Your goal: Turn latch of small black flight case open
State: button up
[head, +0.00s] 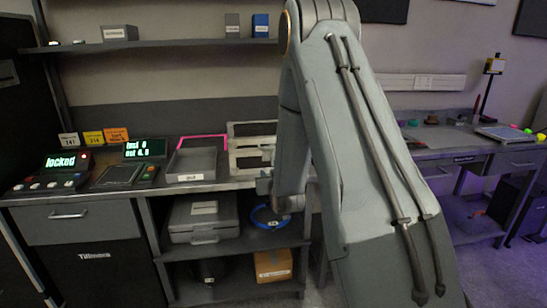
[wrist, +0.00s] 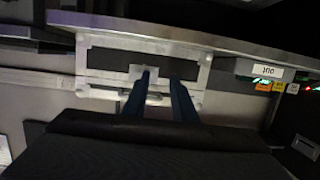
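The small black flight case (head: 255,129), with dark panels and silver edging, sits on the worktop left of my arm in the head view. In the wrist view, the case (wrist: 110,60) fills the upper middle, and the picture looks upside down. A pale metal latch plate (wrist: 138,70) is on its face, partly covered by my left finger. My gripper (wrist: 162,78) has two blue fingers, apart, with the tips in front of the case at the latch. Nothing shows held between them. Whether they touch the latch, and how it is turned, I cannot tell. In the head view my arm hides the fingers.
A display reading "locked" (head: 62,163) is further left. Below the worktop are a grey case (head: 203,220), a blue cable coil (head: 268,218) and a cardboard box (head: 273,266). The worktop edge runs close to the gripper.

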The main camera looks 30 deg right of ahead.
jog(key=w+d+t, duration=0.1)
jog(key=w+d, duration=0.1)
jog(key=w+d+r+h+p, duration=0.1)
jog(key=w, duration=0.2)
jog(key=w+d+t+p, duration=0.1)
jog(key=w+d, duration=0.1)
jog(key=w, duration=0.1)
jog(key=shift+w+d+r+t, duration=0.2)
jog(key=shift+d+r+t, duration=0.1)
jog(key=shift+d, duration=0.05)
grip_shut()
